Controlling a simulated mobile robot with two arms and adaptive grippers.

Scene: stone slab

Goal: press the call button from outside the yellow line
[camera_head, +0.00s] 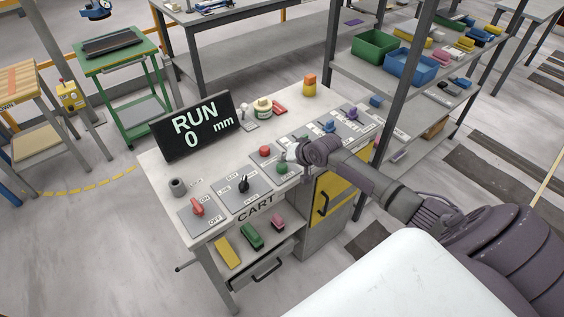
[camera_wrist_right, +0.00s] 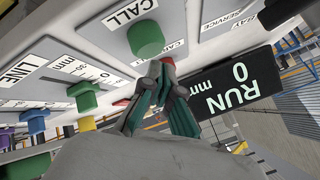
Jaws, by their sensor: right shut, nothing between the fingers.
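The green call button (camera_head: 281,168) is a round knob on a plate at the front edge of the cart's top. In the wrist view the green button (camera_wrist_right: 146,38) sits beside the word CALL. My right gripper (camera_head: 291,153) is over the cart top, just right of the red knob (camera_head: 264,151) and behind the green button. Its fingers (camera_wrist_right: 160,78) are shut and empty, with tips close to the button; I cannot tell whether they touch. A dashed yellow line (camera_head: 88,194) runs on the floor left of the cart. My left gripper is not in view.
The panel also has a red switch (camera_head: 197,207), a black knob (camera_head: 243,184) and blue knobs (camera_head: 329,126). A display reading RUN 0 mm (camera_head: 193,125) stands at the back. Shelving with a green bin (camera_head: 375,47) stands right.

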